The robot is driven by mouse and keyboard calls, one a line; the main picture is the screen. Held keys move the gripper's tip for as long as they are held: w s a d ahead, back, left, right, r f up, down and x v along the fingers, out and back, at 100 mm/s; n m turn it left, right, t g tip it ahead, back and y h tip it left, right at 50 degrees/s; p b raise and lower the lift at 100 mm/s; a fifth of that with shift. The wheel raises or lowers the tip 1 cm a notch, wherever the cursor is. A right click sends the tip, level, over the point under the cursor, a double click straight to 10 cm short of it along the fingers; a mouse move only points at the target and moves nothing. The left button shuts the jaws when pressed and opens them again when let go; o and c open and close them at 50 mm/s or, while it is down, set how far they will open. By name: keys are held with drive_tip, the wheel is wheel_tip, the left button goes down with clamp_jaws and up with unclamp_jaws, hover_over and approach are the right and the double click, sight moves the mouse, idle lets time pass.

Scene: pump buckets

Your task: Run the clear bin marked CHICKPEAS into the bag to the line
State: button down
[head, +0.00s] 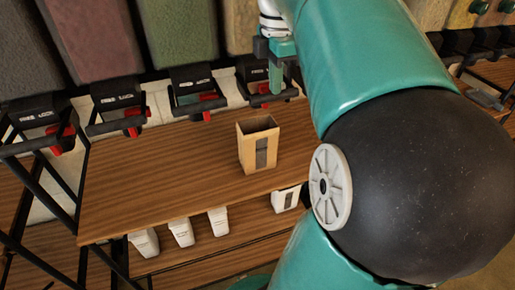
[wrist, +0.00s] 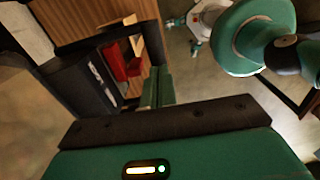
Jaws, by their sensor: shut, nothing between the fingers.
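A brown paper bag (head: 258,147), open at the top with a dark strip on its front, stands upright on the wooden shelf. I cannot make out a fill line. Several bins stand in a row behind it, including a green bin (head: 179,30) and a maroon bin (head: 96,38). Their labels are too small to read, so I cannot tell which is CHICKPEAS. My gripper (head: 276,84) is shut and empty, above and behind the bag. In the wrist view my teal fingers (wrist: 158,87) are together, beside a black outlet with a red lever (wrist: 121,62).
Black outlets with red levers (head: 135,122) line the back of the wooden shelf (head: 165,190). Several white containers (head: 181,232) and a small white box (head: 286,198) sit on the lower shelf. My arm hides the right side. The shelf left of the bag is clear.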

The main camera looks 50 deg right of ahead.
drive_tip(key=shift+f, duration=0.95)
idle(0.4)
drive_tip(key=shift+w+f, duration=0.1)
drive_tip(key=shift+f, duration=0.15)
drive_tip(key=shift+d+f, duration=0.1)
drive_tip(key=shift+f, duration=0.05)
idle(6.2)
